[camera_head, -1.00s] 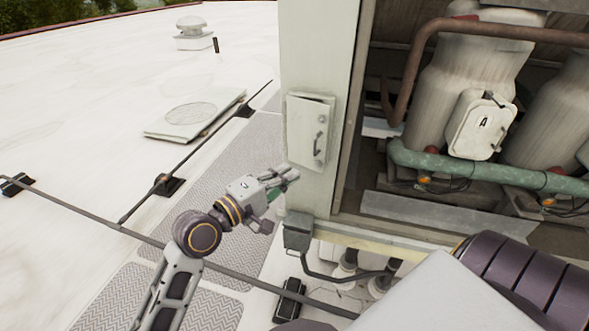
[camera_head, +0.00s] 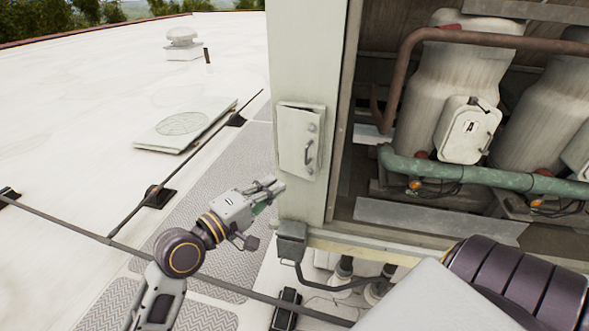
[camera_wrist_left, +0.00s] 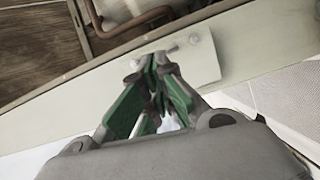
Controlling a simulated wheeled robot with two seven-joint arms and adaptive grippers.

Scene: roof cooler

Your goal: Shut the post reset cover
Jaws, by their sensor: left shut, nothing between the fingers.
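The post reset cover (camera_head: 296,146) is a small pale panel with a dark handle on the face of the light grey-green post (camera_head: 310,50). It looks slightly askew against its frame, perhaps a little ajar; the gap is too small to judge. My left gripper (camera_head: 279,184) is shut and empty, just below and left of the cover's lower edge. In the left wrist view the closed green-sided fingertips (camera_wrist_left: 160,60) lie in front of the cover (camera_wrist_left: 203,62), near its handle. I cannot tell whether they touch it. My right gripper is out of view.
A grey box (camera_head: 291,240) with a conduit sits below the cover. Open white roof lies left, crossed by a dark rod (camera_head: 70,232).

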